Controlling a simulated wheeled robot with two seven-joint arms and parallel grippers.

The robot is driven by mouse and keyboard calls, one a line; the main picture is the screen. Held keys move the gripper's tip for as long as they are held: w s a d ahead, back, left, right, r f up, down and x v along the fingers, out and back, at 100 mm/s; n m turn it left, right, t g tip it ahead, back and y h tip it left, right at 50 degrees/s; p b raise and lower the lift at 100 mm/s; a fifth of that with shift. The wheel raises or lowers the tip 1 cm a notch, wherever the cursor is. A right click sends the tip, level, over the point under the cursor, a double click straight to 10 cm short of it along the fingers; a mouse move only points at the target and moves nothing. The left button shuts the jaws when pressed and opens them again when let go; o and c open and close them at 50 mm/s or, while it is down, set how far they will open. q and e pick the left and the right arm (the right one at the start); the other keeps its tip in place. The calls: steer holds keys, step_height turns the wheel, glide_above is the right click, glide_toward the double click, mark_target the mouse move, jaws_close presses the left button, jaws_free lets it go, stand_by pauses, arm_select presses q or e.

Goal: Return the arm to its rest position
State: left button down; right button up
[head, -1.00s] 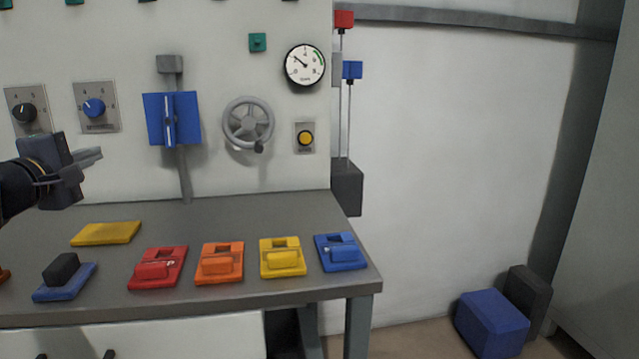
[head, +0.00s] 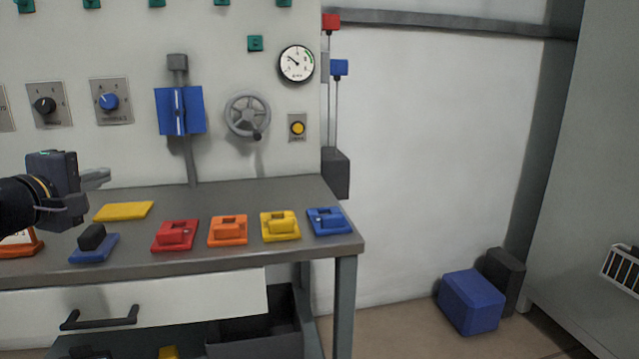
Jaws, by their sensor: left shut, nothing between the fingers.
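My left gripper (head: 97,179) comes in from the left edge, raised above the workbench (head: 300,197) in front of the panel. Its fingers are shut and empty, pointing right, and it appears apart from everything around it. The right gripper is not in view. On the bench below are a yellow plate (head: 124,211) and a blue base with a dark block (head: 92,237). Red (head: 175,235), orange (head: 228,230), yellow (head: 280,226) and blue (head: 328,221) blocks on plates stand in a row to the right.
The back panel holds knobs (head: 109,101), a blue slider box (head: 180,110), a handwheel (head: 247,116), a gauge (head: 297,63) and a yellow button (head: 297,127). A drawer handle (head: 99,317) is below. A blue box (head: 471,302) sits on the floor right of the bench.

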arm_select(q)
steer(key=s+d+f+m+g+h, duration=0.2)
steer(key=s+d+f+m+g, duration=0.45)
steer(key=s+d+f, duration=0.7)
steer(key=s+d+f+m+g, duration=0.2)
steer(key=s+f+m, duration=0.2)
steer(key=s+f, duration=0.4)
steer(key=s+d+f+m+g, duration=0.25)
steer(key=s+f, duration=0.35)
steer(key=f, duration=0.4)
step_height(320, 180, up, 35)
steer(key=s+m+p, duration=0.1)
steer(key=p, duration=3.5)
steer(key=shift+a, duration=0.4)
